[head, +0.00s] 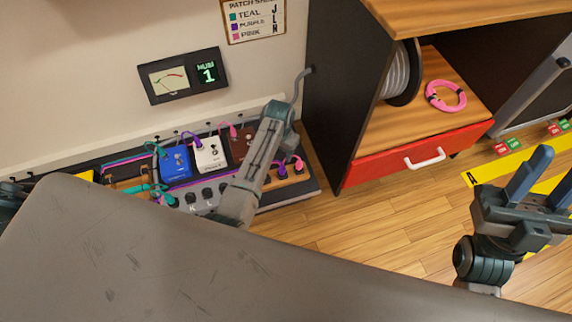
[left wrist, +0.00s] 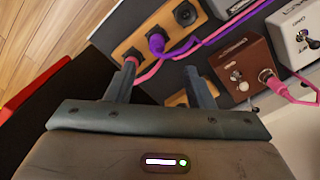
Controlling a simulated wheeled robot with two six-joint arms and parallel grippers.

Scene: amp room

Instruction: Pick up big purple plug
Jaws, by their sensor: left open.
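A purple plug (head: 281,169) sits in the tan socket strip at the pedalboard's right end; it shows larger in the left wrist view (left wrist: 156,40), with a purple cable running from it. A pink plug (left wrist: 130,62) sits beside it. My left gripper (left wrist: 160,82) is open and empty above the board, its fingers short of the plugs on the wall side. The pink plug lies just beyond one fingertip; the purple plug is beyond the gap. In the head view my left arm hides part of the board. My right gripper (head: 553,162) is open and empty over the floor at right.
A brown pedal (left wrist: 245,65) and a white pedal (head: 211,153) stand beside the strip, with cables looping between them. A blue pedal (head: 175,163) is farther left. A cabinet with a red drawer (head: 415,153) stands right of the board. A grey surface fills the foreground.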

